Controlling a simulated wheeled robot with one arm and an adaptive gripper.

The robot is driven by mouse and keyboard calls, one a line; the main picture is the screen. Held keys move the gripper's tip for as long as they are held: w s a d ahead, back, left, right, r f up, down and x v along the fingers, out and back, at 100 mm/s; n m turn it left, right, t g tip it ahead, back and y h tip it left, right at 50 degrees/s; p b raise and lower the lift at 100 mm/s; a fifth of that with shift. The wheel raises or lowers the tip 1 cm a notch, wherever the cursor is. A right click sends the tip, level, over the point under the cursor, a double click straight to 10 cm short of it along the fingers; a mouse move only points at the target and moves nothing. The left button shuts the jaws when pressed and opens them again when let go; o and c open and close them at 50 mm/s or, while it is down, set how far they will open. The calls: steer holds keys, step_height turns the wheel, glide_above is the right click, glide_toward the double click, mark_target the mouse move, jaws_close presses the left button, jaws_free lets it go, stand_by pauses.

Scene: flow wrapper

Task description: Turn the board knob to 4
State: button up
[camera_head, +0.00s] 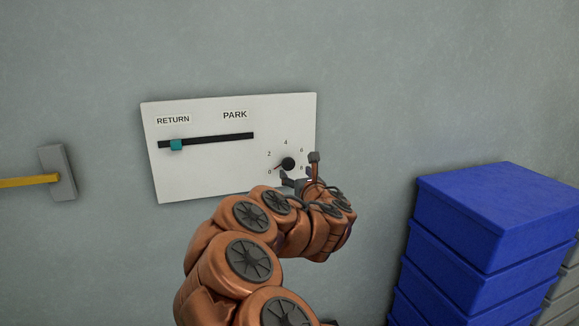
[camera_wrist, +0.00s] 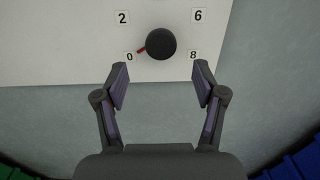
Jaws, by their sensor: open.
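The board (camera_head: 200,170) is a white panel on the grey wall; part of it also shows in the wrist view (camera_wrist: 60,45). Its knob (camera_head: 288,163) is round and black, at the board's lower right, with a dial marked 0, 2, 4, 6 and 8. In the wrist view the knob (camera_wrist: 161,43) has a red pointer (camera_wrist: 142,50) aimed at the 0. The 4 is out of that view. My gripper (camera_wrist: 160,78) is open and empty, its fingertips just below the knob and apart from it. In the head view my gripper (camera_head: 300,170) is beside the knob's lower right.
A slider with a teal handle (camera_head: 176,145) sits at the RETURN end of its slot on the board. A yellow bar on a grey mount (camera_head: 57,172) is on the wall at left. Stacked blue crates (camera_head: 490,215) stand at right.

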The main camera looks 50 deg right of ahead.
mark_target(289, 165)
steer(key=shift+p+x, duration=0.95)
steer(key=shift+x, duration=2.5)
steer(key=shift+c, duration=0.4)
steer(key=c, duration=1.1)
steer(key=shift+o, duration=0.2)
steer(key=shift+f, duration=0.1)
steer(key=shift+m+b, duration=0.3)
steer(key=shift+b, duration=0.05)
